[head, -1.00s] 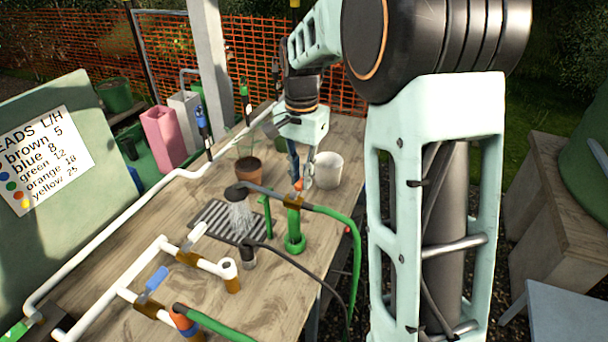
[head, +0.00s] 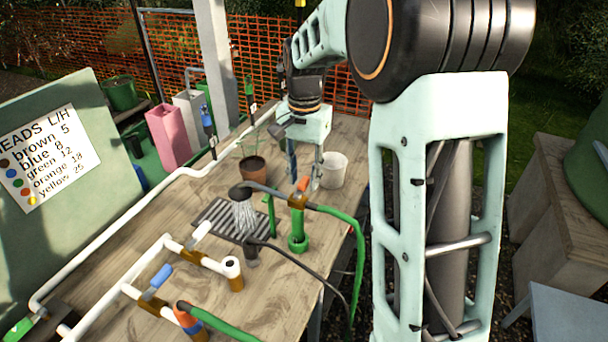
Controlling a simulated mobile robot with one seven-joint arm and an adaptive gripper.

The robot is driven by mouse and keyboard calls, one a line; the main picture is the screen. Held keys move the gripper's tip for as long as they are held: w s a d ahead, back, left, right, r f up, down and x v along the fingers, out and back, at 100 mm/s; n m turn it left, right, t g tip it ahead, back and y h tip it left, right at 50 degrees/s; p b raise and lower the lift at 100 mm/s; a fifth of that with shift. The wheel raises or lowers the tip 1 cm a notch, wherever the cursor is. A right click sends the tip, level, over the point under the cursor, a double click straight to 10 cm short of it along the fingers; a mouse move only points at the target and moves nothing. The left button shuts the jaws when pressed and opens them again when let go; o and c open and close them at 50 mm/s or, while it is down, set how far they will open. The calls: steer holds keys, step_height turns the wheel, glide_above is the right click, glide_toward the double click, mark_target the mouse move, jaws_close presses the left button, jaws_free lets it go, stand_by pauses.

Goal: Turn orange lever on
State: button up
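The orange lever (head: 303,184) stands up, slightly tilted, on a brass valve (head: 298,201) at the top of an upright green pipe (head: 298,226). A grey hose runs left from the valve to a dark shower head (head: 240,191), and water sprays down from it. A green hose leaves the valve to the right. My gripper (head: 304,178) hangs just behind and above the lever, its two fingers apart, one on each side of it. It looks open and empty. Whether a finger touches the lever cannot be told.
A white pot (head: 333,172) stands close right of my gripper, and a terracotta plant pot (head: 253,168) stands to the left. A blue lever (head: 160,277) sits on white pipework in front. A drain grate (head: 215,218) lies under the spray. A sign board (head: 75,230) stands at left.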

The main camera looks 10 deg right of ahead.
mark_target(304, 181)
step_height(304, 181, up, 12)
stand_by(0.6)
steer(key=shift+s, duration=0.1)
